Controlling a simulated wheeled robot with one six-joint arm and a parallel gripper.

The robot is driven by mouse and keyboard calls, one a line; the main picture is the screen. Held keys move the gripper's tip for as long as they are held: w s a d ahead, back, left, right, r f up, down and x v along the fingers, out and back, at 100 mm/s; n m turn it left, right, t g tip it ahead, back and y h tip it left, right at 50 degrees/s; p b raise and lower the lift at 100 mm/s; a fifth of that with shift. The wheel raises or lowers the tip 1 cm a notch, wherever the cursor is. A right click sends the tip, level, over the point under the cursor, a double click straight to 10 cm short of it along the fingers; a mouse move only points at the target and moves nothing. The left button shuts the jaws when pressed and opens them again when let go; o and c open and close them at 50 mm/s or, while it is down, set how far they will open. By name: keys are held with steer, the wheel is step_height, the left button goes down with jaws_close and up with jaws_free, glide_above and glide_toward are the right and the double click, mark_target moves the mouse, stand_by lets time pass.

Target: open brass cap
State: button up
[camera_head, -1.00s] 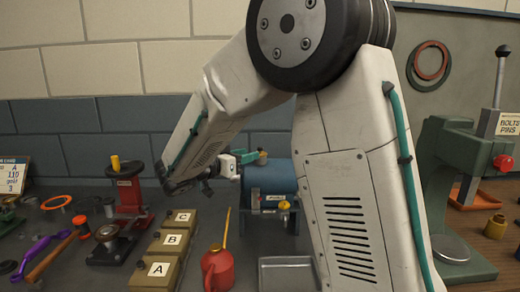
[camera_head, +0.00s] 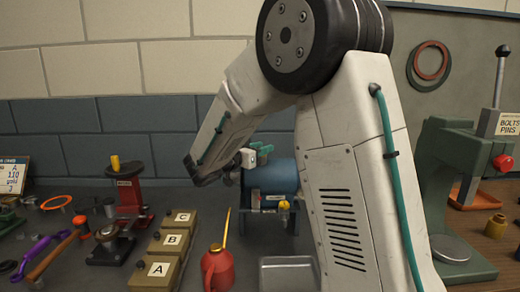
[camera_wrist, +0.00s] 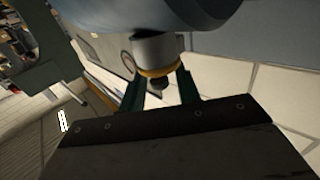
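The blue tank-like casing (camera_head: 272,178) lies on the bench behind my arm, and it also fills the top of the wrist view (camera_wrist: 165,15). A grey neck sticks out of it and ends in a brass cap (camera_wrist: 160,70). My gripper (camera_wrist: 161,78) has its two green fingers apart, one on each side of the cap's rim. I cannot tell whether they touch it. In the head view my gripper (camera_head: 261,150) is over the top of the casing and hides the cap.
Boxes marked A (camera_head: 157,270), B (camera_head: 171,241) and C (camera_head: 181,218), a red oil can (camera_head: 217,268) and an empty grey tray (camera_head: 287,262) stand in front. A red press (camera_head: 130,190) is at left. A green press (camera_head: 452,190) stands at right, beyond my arm.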

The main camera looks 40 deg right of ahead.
jaws_close()
steer(key=shift+r, duration=0.1)
steer(key=shift+w+d+r+n+g+y, duration=0.1)
steer(key=shift+w+r+n+g+y, duration=0.2)
steer(key=shift+n+y, duration=0.4)
steer(key=shift+w+d+r+n+g+y, duration=0.15)
steer(key=shift+n+g+y, duration=0.05)
steer(key=shift+n+y, duration=0.25)
steer(key=shift+w+d+r+n+g+y, duration=0.1)
steer(key=shift+n+g+y, duration=0.1)
steer(key=shift+n+y, duration=0.2)
steer(key=n+y, duration=0.1)
steer(key=w+g+y, duration=0.1)
steer(key=d+n+g+y, duration=0.1)
steer(key=shift+w+r+n, duration=0.25)
steer(key=shift+w+n, duration=0.05)
steer(key=shift+n, duration=0.05)
steer(key=g+y, duration=0.1)
steer(key=w+n+g+y, duration=0.1)
steer(key=d+n+g+y, duration=0.1)
steer(key=shift+w+f+g, duration=0.25)
steer(key=shift+w+g, duration=0.05)
steer(key=shift+w+d+f+n+g+y, duration=0.25)
steer(key=shift+n+g+y, duration=0.35)
steer(key=shift+g, duration=0.25)
steer(key=shift+w+d+f+n+g+y, duration=0.15)
steer(key=shift+w+f+n+g+y, duration=0.1)
steer(key=shift+n+g+y, duration=0.5)
